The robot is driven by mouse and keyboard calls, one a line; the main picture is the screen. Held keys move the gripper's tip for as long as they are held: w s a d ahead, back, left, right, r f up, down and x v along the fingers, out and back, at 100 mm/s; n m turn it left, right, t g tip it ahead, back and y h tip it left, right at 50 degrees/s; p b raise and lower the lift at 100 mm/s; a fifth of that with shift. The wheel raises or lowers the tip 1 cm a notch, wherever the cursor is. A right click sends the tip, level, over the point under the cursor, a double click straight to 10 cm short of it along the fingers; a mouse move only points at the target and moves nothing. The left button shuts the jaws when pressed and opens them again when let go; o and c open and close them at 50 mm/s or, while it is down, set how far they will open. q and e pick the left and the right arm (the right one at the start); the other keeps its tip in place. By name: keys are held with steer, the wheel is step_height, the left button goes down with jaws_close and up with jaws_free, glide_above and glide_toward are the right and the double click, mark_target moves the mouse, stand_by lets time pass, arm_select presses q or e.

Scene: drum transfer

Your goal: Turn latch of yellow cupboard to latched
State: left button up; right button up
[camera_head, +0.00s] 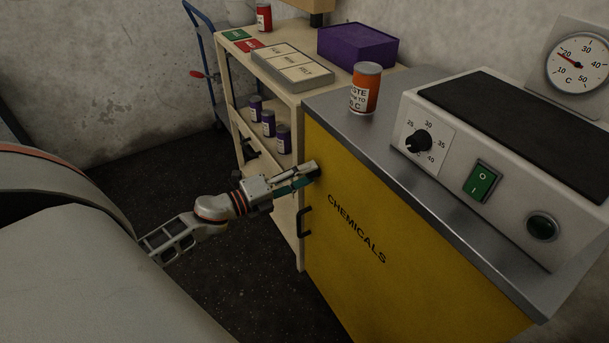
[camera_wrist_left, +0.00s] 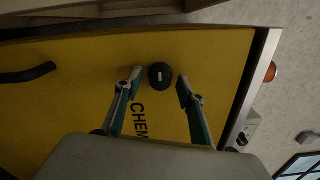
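The yellow cupboard (camera_head: 360,290), lettered CHEMICALS, stands with its door apparently shut. It also fills much of the left wrist view (camera_wrist_left: 70,110). Its latch is a round black knob (camera_wrist_left: 160,76) with a small white mark, high on the door. My left gripper (camera_head: 304,176) is at the upper left of the door. In the left wrist view the left gripper (camera_wrist_left: 159,77) is open, with one finger on each side of the knob and visible gaps between. In the head view the gripper largely hides the knob. My right gripper is in neither view.
A black door handle (camera_head: 304,222) sits below the latch. On the cupboard's grey top stand an orange waste can (camera_head: 366,88) and a control unit (camera_head: 480,190). A beige shelf unit (camera_head: 285,85) with a purple box (camera_head: 356,46) stands behind. Dark floor (camera_head: 235,285) is clear in front.

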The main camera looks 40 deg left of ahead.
arm_select(q)
steer(key=shift+s+a, duration=0.1)
steer(key=shift+s, duration=0.15)
steer(key=v, duration=1.1)
steer(key=shift+s, duration=0.25)
